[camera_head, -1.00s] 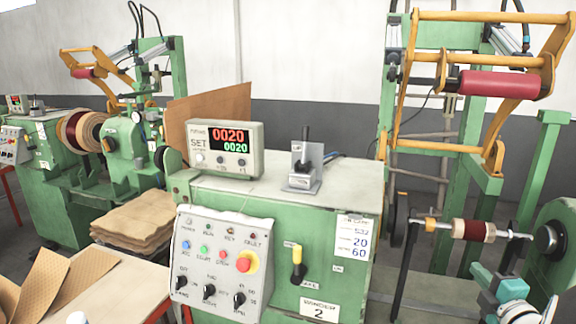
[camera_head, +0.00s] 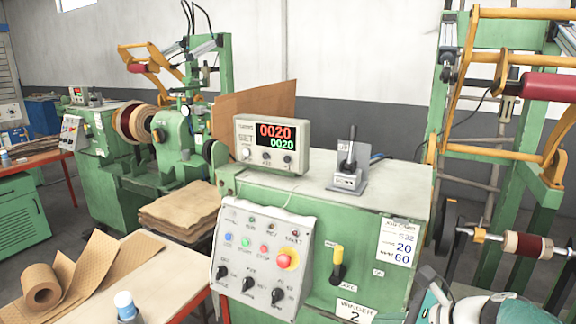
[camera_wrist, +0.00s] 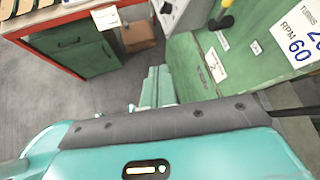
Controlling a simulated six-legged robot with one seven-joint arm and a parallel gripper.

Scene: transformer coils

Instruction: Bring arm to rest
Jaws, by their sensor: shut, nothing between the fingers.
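Part of my arm (camera_head: 480,305), teal and white with dark joints, shows at the lower right corner of the head view, cut off by the frame edge. It is in front of the right side of the green winder 2 cabinet (camera_head: 365,285). I cannot make out my gripper's fingers in either view. In the wrist view, a broad teal part of my own body (camera_wrist: 220,150) with a dark grey edge fills the bottom. The winder cabinet (camera_wrist: 205,65) stands beyond it at the upper right.
A control panel (camera_head: 262,258) and a counter display reading 0020 (camera_head: 271,146) are on the cabinet. A spindle with a dark red coil (camera_head: 522,244) is at the right. A table with paper sheets and a roll (camera_head: 42,285) is at lower left. Grey floor (camera_wrist: 50,110) is open.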

